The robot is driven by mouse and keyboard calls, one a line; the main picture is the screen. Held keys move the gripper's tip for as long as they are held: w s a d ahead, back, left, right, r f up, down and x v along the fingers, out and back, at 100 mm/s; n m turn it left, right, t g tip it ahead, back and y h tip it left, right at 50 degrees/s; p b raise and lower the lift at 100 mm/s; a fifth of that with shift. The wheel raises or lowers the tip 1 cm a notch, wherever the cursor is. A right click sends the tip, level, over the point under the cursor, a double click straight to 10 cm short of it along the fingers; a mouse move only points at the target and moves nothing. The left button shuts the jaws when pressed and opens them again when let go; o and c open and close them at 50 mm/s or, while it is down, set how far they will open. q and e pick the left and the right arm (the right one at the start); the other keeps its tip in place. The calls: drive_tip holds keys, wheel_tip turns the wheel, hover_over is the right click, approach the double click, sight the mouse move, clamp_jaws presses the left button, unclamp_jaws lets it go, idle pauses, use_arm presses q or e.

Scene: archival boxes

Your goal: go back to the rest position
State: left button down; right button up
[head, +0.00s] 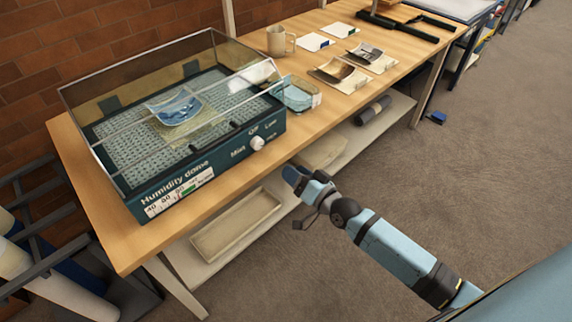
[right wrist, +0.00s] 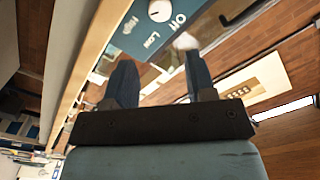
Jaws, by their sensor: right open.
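My right gripper (head: 297,180) is in the head view, off the front edge of the table and lower than its top, in front of the humidity dome. Its arm comes in from the lower right. In the right wrist view its two dark fingers (right wrist: 164,85) stand apart with nothing held between them. My left gripper does not show in the head view.
The humidity dome (head: 165,185) stands on the wooden table (head: 115,240), with a curled blue print (head: 180,108) inside. A glass dish (head: 298,97), a mug (head: 278,40) and curled photographs (head: 333,70) lie to its right. A tray (head: 230,228) sits on the lower shelf.

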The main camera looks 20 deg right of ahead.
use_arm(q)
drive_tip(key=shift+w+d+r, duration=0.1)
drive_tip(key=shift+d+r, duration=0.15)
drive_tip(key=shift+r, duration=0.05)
use_arm(e)
drive_tip(key=shift+s, duration=0.15)
drive_tip(key=shift+f, duration=0.1)
drive_tip(key=s+a+f+n+g+h, duration=0.1)
drive_tip(key=s+a+f+n+g, duration=0.15)
drive_tip(key=s, duration=0.45)
drive_tip(key=s+a+f+n+g+h, duration=0.1)
drive_tip(key=s+f+n+g, duration=0.1)
drive_tip(key=s+f, duration=0.35)
drive_tip(key=s+a+f+n+g+h, duration=0.1)
drive_tip(key=s+a+f+n+g, duration=0.1)
drive_tip(key=s, duration=0.7)
use_arm(q)
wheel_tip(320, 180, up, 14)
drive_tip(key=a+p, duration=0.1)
drive_tip(key=p, duration=1.5)
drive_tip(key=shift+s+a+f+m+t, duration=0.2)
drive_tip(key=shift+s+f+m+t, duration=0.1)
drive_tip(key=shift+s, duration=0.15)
use_arm(e)
wheel_tip(320, 180, up, 14)
drive_tip(key=d, duration=0.1)
